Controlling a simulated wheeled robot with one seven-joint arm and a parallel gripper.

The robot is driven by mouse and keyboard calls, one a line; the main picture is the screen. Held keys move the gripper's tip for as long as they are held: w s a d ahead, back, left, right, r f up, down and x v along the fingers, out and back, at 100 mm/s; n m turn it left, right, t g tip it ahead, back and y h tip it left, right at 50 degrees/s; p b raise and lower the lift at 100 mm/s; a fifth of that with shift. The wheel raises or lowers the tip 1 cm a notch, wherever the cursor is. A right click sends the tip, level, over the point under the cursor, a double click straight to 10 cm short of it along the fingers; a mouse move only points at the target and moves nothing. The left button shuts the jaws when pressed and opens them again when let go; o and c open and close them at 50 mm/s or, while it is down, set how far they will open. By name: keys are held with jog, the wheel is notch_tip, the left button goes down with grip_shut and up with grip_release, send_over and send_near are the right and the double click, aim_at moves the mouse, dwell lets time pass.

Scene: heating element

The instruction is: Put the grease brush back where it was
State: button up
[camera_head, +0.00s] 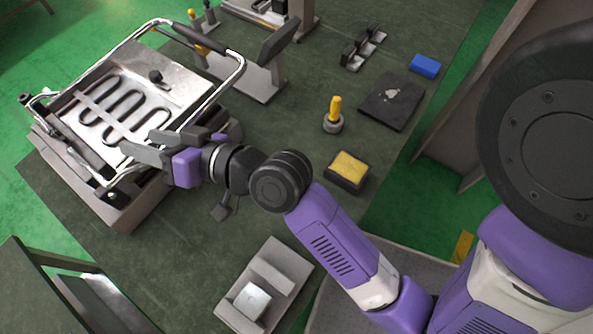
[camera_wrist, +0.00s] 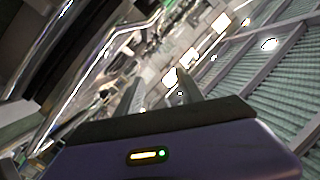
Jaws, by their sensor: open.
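A yellow-handled tool (camera_head: 335,105), which may be the grease brush, stands upright in a small dark round pot (camera_head: 333,124) on the dark mat, right of centre in the head view. Its lower end is hidden in the pot. My gripper (camera_head: 136,150) is well to the left of it, at the front edge of the metal unit with the heating element (camera_head: 110,108). My gripper is open; I see nothing between the fingers, which also show in the wrist view (camera_wrist: 158,92). I cannot tell whether the fingers touch the unit.
A chrome tube frame (camera_head: 222,82) with a dark grip surrounds the unit. A yellow sponge in a dark tray (camera_head: 348,184), a black plate (camera_head: 385,108) and a blue block (camera_head: 425,66) lie right. A grey stand (camera_head: 285,262) is in front. Bare mat lies between.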

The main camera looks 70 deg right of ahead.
jog(key=s+f+n+g+h, duration=0.1)
jog(key=s+f, duration=0.3)
jog(key=s, duration=0.7)
jog(key=s+f+n+g+h, duration=0.1)
jog(key=s+f, duration=0.4)
jog(key=s, duration=0.6)
jog(key=s+d+r+n+y, duration=0.1)
jog(key=s+n, duration=0.3)
jog(key=s, duration=0.4)
jog(key=shift+d+r, duration=0.15)
jog(key=shift+r, duration=0.65)
